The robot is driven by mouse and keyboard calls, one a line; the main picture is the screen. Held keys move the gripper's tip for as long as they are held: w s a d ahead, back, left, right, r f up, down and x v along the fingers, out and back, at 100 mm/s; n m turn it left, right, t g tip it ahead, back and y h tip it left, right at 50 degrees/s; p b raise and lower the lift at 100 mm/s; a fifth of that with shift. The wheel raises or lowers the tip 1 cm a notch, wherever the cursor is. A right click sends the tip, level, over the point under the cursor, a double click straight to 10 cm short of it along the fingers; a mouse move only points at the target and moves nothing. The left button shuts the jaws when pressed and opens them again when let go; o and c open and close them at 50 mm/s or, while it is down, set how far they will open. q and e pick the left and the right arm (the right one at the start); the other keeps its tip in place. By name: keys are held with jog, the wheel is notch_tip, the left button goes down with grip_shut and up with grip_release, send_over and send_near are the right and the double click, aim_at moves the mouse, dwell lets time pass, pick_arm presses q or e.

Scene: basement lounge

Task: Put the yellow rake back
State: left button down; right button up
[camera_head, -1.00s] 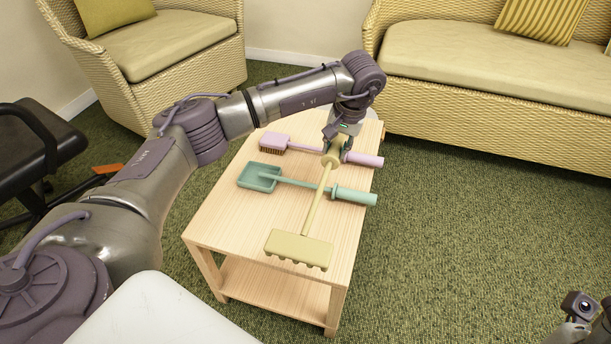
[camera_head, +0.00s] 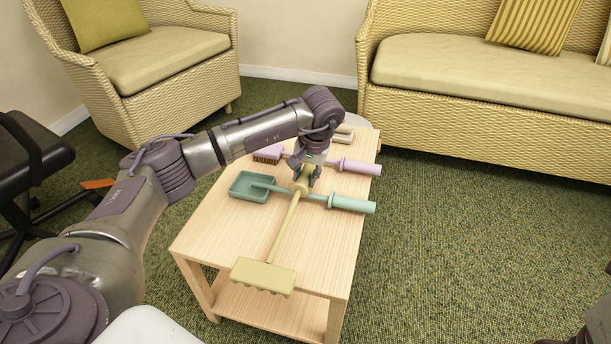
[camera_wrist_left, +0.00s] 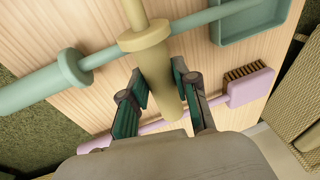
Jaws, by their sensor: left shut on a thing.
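The yellow rake (camera_head: 285,230) has a toothed head (camera_head: 263,276) near the front edge of the wooden table and a handle reaching back to my left gripper. My left gripper (camera_head: 304,182) is shut on the rake's handle, above the green shovel. In the left wrist view the rake's handle (camera_wrist_left: 150,55) runs between the two fingers (camera_wrist_left: 165,95). I cannot tell whether the rake head touches the tabletop. My right gripper is not clearly in view.
The wooden table (camera_head: 215,235) carries a green shovel (camera_head: 345,203) and a pink brush (camera_head: 360,167), lying crosswise. A small pale object (camera_head: 343,133) is at the table's back. A wicker sofa (camera_head: 480,110), a wicker armchair (camera_head: 160,90) and a dark chair (camera_head: 35,165) stand around.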

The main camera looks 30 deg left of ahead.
pick_arm(q)
jog(key=shift+f, duration=0.15)
jog(key=c, duration=0.9)
grip_release()
jog(key=shift+o, duration=0.2)
